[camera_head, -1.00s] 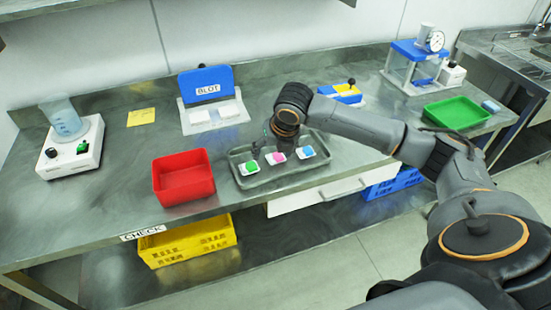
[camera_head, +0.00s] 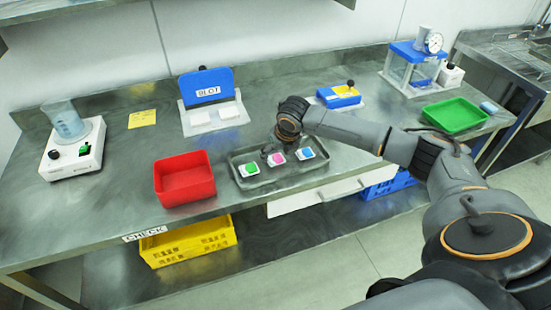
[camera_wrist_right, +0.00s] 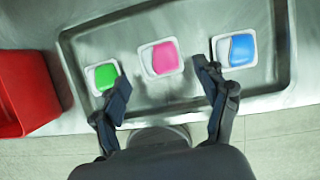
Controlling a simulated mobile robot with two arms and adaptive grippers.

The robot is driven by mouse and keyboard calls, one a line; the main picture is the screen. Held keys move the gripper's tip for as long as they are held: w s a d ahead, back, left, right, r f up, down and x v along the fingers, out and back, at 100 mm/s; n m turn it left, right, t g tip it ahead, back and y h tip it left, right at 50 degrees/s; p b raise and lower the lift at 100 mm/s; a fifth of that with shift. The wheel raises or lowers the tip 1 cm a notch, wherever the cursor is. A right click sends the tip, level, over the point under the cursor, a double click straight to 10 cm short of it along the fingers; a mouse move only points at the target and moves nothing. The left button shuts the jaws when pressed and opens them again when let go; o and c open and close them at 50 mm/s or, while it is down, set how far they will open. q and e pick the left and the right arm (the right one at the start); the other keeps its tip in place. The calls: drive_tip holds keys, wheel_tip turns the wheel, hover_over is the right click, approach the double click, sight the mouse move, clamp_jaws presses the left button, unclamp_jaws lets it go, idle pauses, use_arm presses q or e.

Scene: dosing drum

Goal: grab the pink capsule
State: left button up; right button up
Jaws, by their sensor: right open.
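The pink capsule (camera_head: 276,157) lies in a small white holder in the middle of a grey metal tray (camera_head: 246,184). It shows clearly in the right wrist view (camera_wrist_right: 165,58). A green capsule (camera_wrist_right: 106,77) is to its left and a blue capsule (camera_wrist_right: 241,49) to its right, each in a white holder. My right gripper (camera_wrist_right: 162,88) is open and empty over the tray, its fingers spread with the pink capsule ahead of and between them in the wrist view. In the head view the right gripper (camera_head: 274,147) is partly hidden by its wrist. My left gripper is not seen.
A red bin (camera_head: 184,180) stands just left of the tray. Behind are the blue BLOT stand (camera_head: 207,87) and a blue-yellow block (camera_head: 340,97). A green tray (camera_head: 455,115) lies far right. The bench between the red bin and the white stirrer (camera_head: 72,150) is clear.

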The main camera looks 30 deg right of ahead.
sight(276, 159)
drive_tip(key=x, duration=0.3)
drive_tip(key=shift+w+f, duration=0.15)
drive_tip(key=shift+f, duration=0.05)
drive_tip(key=shift+c, duration=0.2)
drive_tip(key=c, duration=0.9)
drive_tip(key=shift+r, duration=0.1)
